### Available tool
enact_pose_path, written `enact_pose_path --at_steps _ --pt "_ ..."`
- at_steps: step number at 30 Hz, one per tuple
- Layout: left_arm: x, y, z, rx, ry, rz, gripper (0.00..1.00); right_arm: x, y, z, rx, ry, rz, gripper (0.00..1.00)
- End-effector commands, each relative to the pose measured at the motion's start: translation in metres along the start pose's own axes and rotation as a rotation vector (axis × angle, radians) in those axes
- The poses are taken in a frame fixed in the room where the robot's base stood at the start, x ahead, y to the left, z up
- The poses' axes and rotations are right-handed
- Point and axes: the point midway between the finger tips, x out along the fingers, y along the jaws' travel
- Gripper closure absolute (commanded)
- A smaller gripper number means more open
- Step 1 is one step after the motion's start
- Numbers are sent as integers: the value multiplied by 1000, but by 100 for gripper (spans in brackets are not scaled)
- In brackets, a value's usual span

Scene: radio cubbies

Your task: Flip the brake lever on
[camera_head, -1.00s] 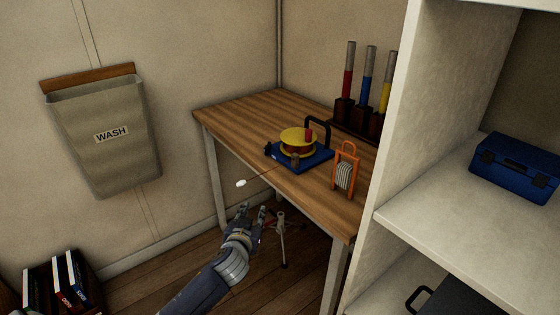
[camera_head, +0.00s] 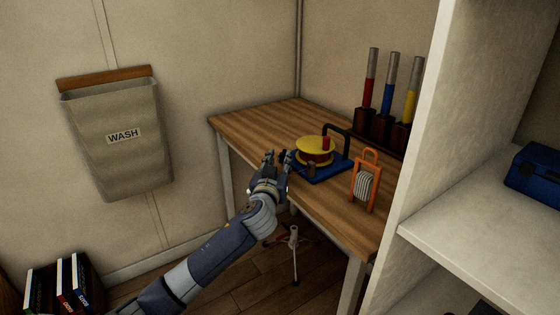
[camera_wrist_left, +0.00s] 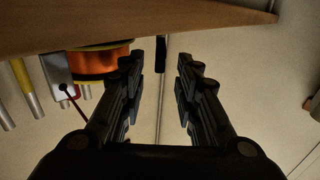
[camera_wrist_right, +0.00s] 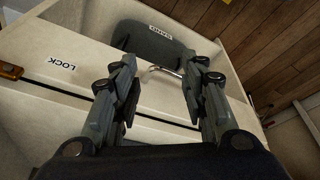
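A winder with a yellow-flanged spool (camera_head: 315,147) on a blue base (camera_head: 322,172) sits at the table's front edge. The spool's copper-coloured winding (camera_wrist_left: 98,63) shows in the left wrist view. A small dark upright bar (camera_wrist_left: 161,54), possibly the brake lever, appears between and beyond my left fingers; I cannot tell whether they touch it. My left gripper (camera_head: 277,155) is open at the base's left corner and hides part of it in the head view. It also shows in the left wrist view (camera_wrist_left: 158,75). My right gripper (camera_wrist_right: 160,80) is open and empty, away from the winder.
The wooden table (camera_head: 262,125) is clear at its back left. An orange-framed coil (camera_head: 366,183) stands right of the winder, near white shelving (camera_head: 480,225). Below my right gripper is a pale cabinet (camera_wrist_right: 150,110) with a curved metal handle (camera_wrist_right: 165,70).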

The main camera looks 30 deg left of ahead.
Motion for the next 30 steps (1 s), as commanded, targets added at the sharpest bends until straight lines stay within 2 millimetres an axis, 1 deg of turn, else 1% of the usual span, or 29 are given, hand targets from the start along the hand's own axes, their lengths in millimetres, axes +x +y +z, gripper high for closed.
enact_pose_path --at_steps 3,6,14,15,17,18,19,26,30 --pt "12 0 0 2 1 0 70 2 0 1 0 0 0 60" --pt "16 0 0 2 0 0 70 2 0 1 0 0 0 60" --pt "17 0 0 1 0 1 70 2 0 1 0 0 0 60" --pt "17 0 0 1 0 1 72 2 0 1 0 0 0 60" --pt "17 0 0 1 0 1 86 2 0 1 0 0 0 60" --pt "17 0 0 1 -1 1 95 2 0 1 0 0 0 60" --pt "17 0 0 1 -1 1 100 2 0 1 0 0 0 60" --pt "17 1 1 0 0 -2 100 3 0 1 0 0 0 60" --pt "18 5 2 -5 2 -38 100 8 0 1 0 6 0 60"
